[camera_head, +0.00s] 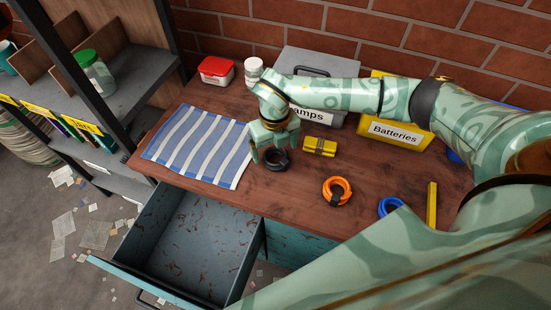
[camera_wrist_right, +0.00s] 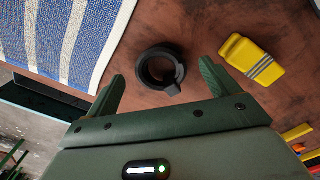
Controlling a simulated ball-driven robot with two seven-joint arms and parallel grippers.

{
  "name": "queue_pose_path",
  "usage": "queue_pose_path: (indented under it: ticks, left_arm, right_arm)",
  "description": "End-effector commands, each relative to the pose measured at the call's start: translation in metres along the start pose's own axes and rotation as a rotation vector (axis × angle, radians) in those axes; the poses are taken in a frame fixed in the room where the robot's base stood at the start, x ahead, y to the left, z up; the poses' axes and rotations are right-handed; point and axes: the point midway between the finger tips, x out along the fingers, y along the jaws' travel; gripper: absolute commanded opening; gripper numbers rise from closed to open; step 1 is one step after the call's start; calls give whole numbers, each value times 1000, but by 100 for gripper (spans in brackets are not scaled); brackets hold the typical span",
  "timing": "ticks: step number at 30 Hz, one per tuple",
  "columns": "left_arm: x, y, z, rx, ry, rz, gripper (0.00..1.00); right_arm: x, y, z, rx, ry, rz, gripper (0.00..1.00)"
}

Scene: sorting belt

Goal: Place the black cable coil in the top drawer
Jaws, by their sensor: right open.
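The black cable coil (camera_head: 276,160) lies flat on the wooden workbench beside the striped cloth. My right gripper (camera_head: 272,150) is open just over the coil. In the right wrist view the coil (camera_wrist_right: 160,70) shows ahead of and between the two open fingers (camera_wrist_right: 163,88), with nothing held. The top drawer (camera_head: 190,245) is pulled out below the bench's front edge, at the lower left of the head view, and the visible part of its inside is empty. My left gripper is not in view.
A striped cloth (camera_head: 203,146) lies left of the coil. A yellow block (camera_head: 320,146), an orange coil (camera_head: 337,190) and a blue coil (camera_head: 390,206) lie to the right. A grey bin, a yellow Batteries bin (camera_head: 398,133) and a red box (camera_head: 216,70) stand behind.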

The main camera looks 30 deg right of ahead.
Motion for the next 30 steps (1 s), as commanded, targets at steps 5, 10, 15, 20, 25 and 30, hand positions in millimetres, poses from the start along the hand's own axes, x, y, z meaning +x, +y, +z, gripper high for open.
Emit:
queue_pose_path:
  ticks: [5, 10, 15, 20, 25, 30]
  left_arm:
    - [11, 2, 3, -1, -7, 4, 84]
    - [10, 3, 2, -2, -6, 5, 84]
    - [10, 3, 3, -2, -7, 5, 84]
    - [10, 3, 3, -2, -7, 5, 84]
    - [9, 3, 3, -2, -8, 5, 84]
    - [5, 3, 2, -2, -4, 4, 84]
  right_arm:
    - [30, 0, -2, 1, 3, 0, 88]
    - [29, 0, -1, 0, 0, 1, 88]
    - [28, 0, -1, 0, 1, 1, 51]
    - [28, 0, -1, 0, 0, 1, 36]
    - [28, 0, -1, 0, 0, 1, 36]
    - [17, 0, -1, 0, -2, 1, 36]
